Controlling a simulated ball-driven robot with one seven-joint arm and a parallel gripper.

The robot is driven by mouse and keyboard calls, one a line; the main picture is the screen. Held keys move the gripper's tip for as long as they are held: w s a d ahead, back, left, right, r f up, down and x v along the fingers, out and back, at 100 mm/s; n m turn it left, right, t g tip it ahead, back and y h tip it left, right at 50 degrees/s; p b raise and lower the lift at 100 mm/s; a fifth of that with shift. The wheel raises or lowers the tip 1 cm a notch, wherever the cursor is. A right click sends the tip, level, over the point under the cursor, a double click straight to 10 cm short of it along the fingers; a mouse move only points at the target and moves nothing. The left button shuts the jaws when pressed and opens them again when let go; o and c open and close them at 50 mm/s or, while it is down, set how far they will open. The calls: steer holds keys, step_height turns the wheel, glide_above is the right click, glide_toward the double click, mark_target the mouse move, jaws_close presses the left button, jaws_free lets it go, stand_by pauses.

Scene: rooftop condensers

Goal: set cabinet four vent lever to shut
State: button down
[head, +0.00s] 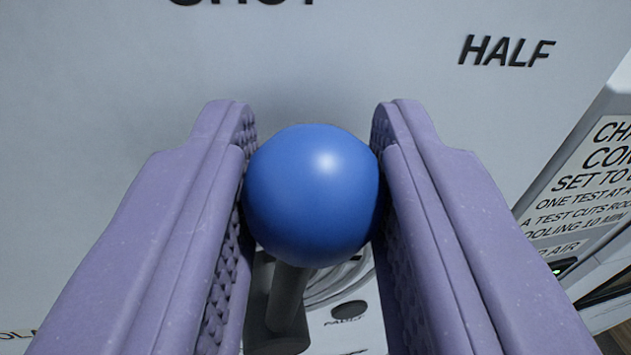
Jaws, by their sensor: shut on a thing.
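A blue ball knob (312,194) sits at the end of a grey lever (286,295) in the middle of the head view. My gripper (312,150) has its two purple padded fingers shut on the ball, one on each side. The lever's shaft runs down and slightly left from the ball to a dark base, partly hidden by the left finger. Behind is a pale grey cabinet panel (330,60). A dark word cut off at the top edge (240,3) appears to read SHUT. The word HALF (506,51) is at upper right.
A white notice panel (585,185) with black text stands at the right, with a small green light (560,268) below it. Under the ball are curved ring markings and a dark oval (350,309) labelled FAULT.

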steer(key=shift+s+a+r+n, duration=0.3)
steer(key=shift+a+n, duration=0.2)
steer(key=shift+n, duration=0.2)
steer(key=shift+r, duration=0.1)
steer(key=c, duration=0.8)
jaws_free()
steer(key=shift+w+f, duration=0.1)
steer(key=shift+f, duration=0.1)
steer(key=s, duration=0.2)
steer(key=s+b, duration=0.1)
steer(key=s, duration=0.2)
steer(key=s+b, duration=0.1)
steer(key=s, duration=0.2)
steer(key=shift+d+r, duration=0.2)
steer(key=shift+d, duration=0.15)
steer(key=shift+d, duration=0.1)
